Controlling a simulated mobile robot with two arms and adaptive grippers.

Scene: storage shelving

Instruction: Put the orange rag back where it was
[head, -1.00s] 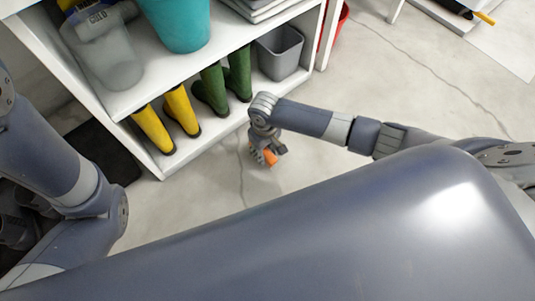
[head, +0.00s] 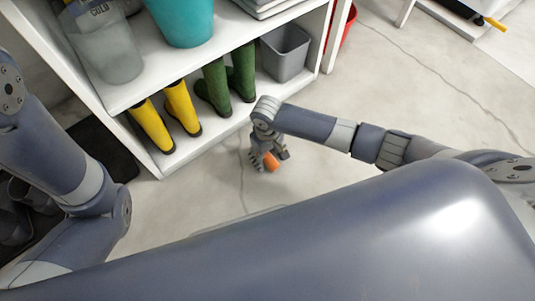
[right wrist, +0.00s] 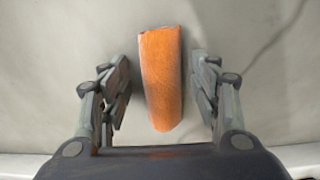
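The orange rag (head: 271,162) is a folded, elongated bundle low over or on the pale floor in front of the shelf. In the right wrist view the rag (right wrist: 161,78) lies lengthwise between the two fingers, with a gap on each side. My right gripper (head: 268,158) is open around it and points down; it also shows in the right wrist view (right wrist: 160,95). Whether the rag touches the floor is hard to tell. My left arm comes in from the left, but its gripper does not show.
The white shelf unit (head: 155,172) holds yellow boots (head: 152,126), green boots (head: 214,87) and a grey bin (head: 286,54) on its lower level. A teal bucket (head: 181,22) and a clear container (head: 110,50) stand above. Floor to the right is clear.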

